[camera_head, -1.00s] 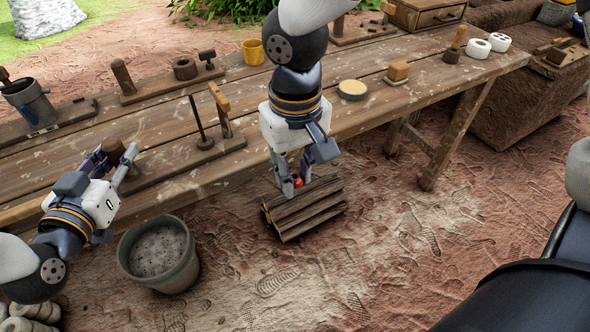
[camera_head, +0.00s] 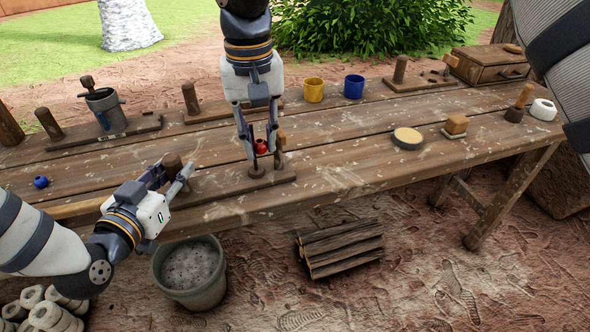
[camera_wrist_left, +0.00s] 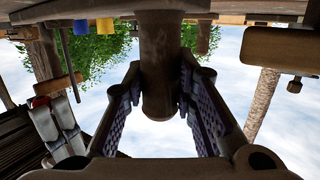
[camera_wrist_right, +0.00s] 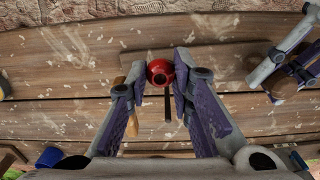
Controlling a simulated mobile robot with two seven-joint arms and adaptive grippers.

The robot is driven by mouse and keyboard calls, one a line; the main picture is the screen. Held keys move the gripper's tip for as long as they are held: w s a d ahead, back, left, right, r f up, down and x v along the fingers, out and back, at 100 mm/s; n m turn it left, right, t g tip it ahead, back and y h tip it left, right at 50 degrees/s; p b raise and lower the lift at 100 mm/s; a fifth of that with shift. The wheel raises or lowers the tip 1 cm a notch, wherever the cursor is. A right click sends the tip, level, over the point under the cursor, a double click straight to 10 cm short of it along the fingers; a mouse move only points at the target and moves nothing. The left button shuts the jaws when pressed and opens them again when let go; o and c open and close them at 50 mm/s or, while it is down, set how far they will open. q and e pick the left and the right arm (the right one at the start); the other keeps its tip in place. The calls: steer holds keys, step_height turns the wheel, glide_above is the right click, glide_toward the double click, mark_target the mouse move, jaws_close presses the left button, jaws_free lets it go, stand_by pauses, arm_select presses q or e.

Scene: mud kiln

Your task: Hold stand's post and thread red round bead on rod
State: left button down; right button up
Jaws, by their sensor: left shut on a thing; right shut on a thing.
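The stand (camera_head: 225,186) lies along the table's front edge. My left gripper (camera_head: 175,180) is shut around its thick brown post (camera_head: 172,165), which also shows between the fingers in the left wrist view (camera_wrist_left: 160,70). The small red round bead (camera_head: 261,146) is in the fingertips of my right gripper (camera_head: 259,148), its hole visible in the right wrist view (camera_wrist_right: 160,72). The bead is above the rod's round foot (camera_head: 257,170). The dark rod (camera_wrist_right: 167,107) shows beside the bead in that view; I cannot tell whether it enters the hole.
A wooden-armed post (camera_head: 281,140) stands close to the right gripper's right side. A blue bead (camera_head: 41,182) lies at the table's left. Yellow (camera_head: 313,90) and blue (camera_head: 354,86) cups stand behind. A bucket (camera_head: 190,272) and log bundle (camera_head: 340,248) are on the ground.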

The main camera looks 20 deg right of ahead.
steer(key=shift+n, duration=0.3)
steer(key=shift+w+a+r, duration=0.1)
steer(key=shift+w+r, duration=0.65)
steer(key=shift+r, duration=0.6)
steer(key=shift+w+a+r, duration=0.1)
steer(key=shift+w+r, duration=0.7)
steer(key=shift+r, duration=0.5)
steer(key=shift+w+a+r, duration=0.1)
steer(key=shift+w+r, duration=0.65)
steer(key=shift+r, duration=0.6)
steer(key=shift+f, duration=2.1)
steer(key=shift+f, duration=1.4)
steer(key=o, duration=0.9)
